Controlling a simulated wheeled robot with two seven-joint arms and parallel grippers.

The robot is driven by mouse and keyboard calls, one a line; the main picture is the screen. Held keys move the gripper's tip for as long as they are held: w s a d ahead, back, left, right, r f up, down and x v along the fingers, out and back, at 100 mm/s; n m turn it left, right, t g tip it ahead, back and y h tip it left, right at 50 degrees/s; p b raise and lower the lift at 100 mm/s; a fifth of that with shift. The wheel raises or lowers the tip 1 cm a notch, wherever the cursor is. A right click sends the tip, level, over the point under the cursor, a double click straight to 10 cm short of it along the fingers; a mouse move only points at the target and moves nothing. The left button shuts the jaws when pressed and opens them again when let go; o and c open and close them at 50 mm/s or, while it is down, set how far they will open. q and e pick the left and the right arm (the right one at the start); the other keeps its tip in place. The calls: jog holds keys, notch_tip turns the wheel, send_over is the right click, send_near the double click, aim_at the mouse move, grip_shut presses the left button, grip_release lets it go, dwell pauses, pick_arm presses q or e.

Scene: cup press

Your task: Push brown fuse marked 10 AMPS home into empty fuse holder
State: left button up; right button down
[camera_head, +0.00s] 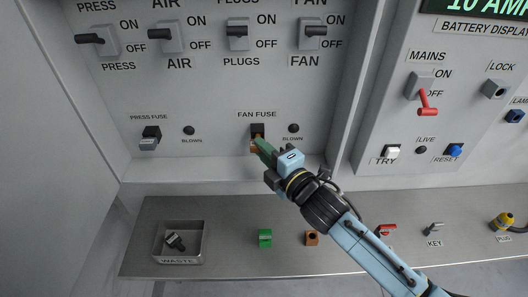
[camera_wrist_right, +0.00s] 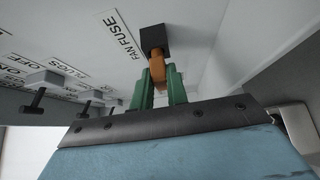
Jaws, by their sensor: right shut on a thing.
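The fuse holder is a black block (camera_head: 257,129) under the FAN FUSE label on the upright panel. It also shows in the right wrist view (camera_wrist_right: 154,37). A brown fuse (camera_wrist_right: 157,70) is gripped between the green fingers of my right gripper (camera_wrist_right: 161,85), which is shut on it. The fuse's far end meets the holder's mouth; how deep it sits I cannot tell. In the head view my right gripper (camera_head: 264,151) reaches up from the lower right and partly hides the fuse. The fuse's marking cannot be read. My left gripper is not in view.
On the metal shelf (camera_head: 225,220) lie a green fuse (camera_head: 265,238), another brown fuse (camera_head: 312,238) and a waste tray (camera_head: 180,242) with a dark fuse inside. The press fuse holder (camera_head: 151,133) is at left. Switches line the panel above; a red mains lever (camera_head: 427,104) is at right.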

jog(key=shift+w, duration=0.65)
jog(key=c, duration=1.3)
grip_release()
jog(key=v, duration=1.3)
jog(key=shift+s+d, duration=0.1)
jog(key=shift+d, duration=0.05)
